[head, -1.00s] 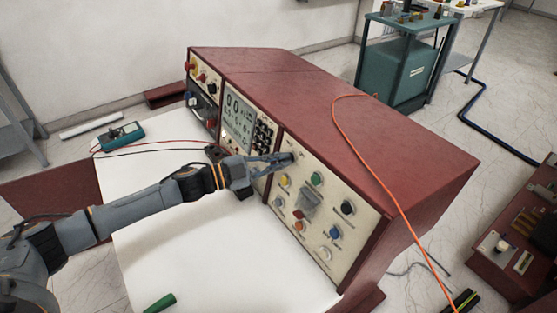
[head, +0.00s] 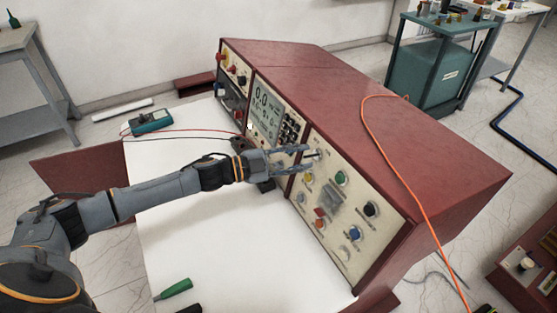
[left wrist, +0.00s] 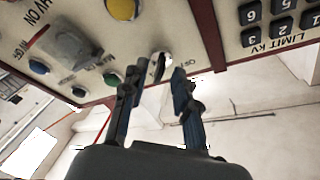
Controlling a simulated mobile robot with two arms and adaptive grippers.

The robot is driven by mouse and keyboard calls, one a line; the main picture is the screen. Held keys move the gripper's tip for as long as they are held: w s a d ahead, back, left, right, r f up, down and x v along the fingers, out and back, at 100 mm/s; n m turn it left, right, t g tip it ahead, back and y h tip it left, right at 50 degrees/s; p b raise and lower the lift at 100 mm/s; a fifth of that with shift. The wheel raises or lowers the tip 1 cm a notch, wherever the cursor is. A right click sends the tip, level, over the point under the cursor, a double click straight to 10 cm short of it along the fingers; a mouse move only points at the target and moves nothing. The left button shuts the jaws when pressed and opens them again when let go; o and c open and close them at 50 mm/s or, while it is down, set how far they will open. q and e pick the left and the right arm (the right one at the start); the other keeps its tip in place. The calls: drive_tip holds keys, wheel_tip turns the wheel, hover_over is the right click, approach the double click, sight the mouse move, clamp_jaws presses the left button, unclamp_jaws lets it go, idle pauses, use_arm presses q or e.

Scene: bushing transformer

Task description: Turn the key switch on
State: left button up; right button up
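The key switch (left wrist: 158,65) is a round silver lock with a dark key, on the cream control panel (left wrist: 95,15), with lettering that looks like "OFF" beside it. My left gripper (left wrist: 155,78) is open, with one fingertip on each side of the key; I cannot tell whether either finger touches it. In the head view the left gripper (head: 310,157) reaches the upper left of the panel (head: 378,238), and its fingers largely cover the switch. My right gripper is not in view.
Near the switch are a yellow button (left wrist: 122,8), a green button (left wrist: 110,80) and a keypad (left wrist: 280,20). The red console (head: 400,120) carries an orange cable (head: 383,150). A teal meter (head: 150,121) and a green handle (head: 174,289) lie on the white table (head: 230,250).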

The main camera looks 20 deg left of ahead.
use_arm(q)
drive_tip(key=v, duration=1)
drive_tip(key=shift+s+a, duration=0.2)
drive_tip(key=shift+a, duration=0.1)
